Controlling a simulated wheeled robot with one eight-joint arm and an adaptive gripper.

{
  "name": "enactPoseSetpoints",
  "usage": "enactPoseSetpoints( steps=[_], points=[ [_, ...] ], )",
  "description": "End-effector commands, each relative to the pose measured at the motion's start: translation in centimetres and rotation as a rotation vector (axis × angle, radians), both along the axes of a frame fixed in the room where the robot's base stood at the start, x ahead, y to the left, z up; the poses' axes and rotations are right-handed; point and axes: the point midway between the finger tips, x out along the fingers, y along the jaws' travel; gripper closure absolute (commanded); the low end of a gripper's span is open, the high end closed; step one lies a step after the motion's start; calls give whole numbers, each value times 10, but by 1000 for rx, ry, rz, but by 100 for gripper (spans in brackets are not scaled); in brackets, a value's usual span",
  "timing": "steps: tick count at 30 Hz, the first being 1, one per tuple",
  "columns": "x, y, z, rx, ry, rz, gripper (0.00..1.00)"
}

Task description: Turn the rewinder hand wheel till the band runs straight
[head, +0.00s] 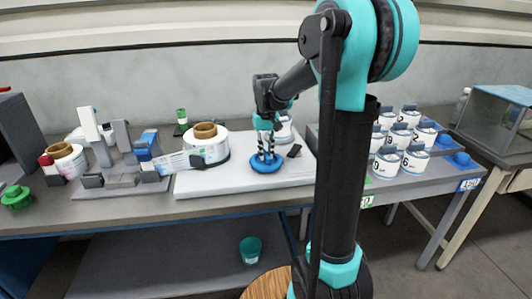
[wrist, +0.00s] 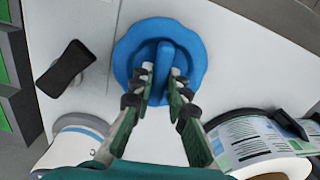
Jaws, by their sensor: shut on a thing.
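The blue hand wheel (wrist: 192,35) has a scalloped rim and a raised bar across its middle, and my gripper (wrist: 160,80) is shut on that bar. In the head view the wheel (head: 283,181) lies flat on the white rewinder base (head: 240,185), with my gripper (head: 266,155) pointing down onto it. The rewinder's label reel (head: 213,149) with a brown core stands left of the wheel. The band (head: 176,166) runs from the reel leftward to the grey labeller. I cannot tell whether the band is straight.
A black lever (wrist: 66,68) sits beside the wheel. The grey labeller (head: 121,155) stands at left, with a green knob (head: 16,197) by the bench edge. Several white pots (head: 386,163) stand in trays at right. A teal cup (head: 250,249) is on the lower shelf.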

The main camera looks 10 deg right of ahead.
Motion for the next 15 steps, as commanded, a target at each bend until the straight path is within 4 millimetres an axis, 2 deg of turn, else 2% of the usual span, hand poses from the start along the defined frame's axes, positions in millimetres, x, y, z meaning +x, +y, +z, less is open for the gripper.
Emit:
enactPoseSetpoints(
  steps=[7,8,9,12,15],
  points=[
    [0,0,0,0,0,-1,100],
    [0,0,0,0,0,0,81],
    [0,0,0,0,0,0,76],
    [0,0,0,0,0,0,64],
    [0,0,0,0,0,1,64]
  ],
)
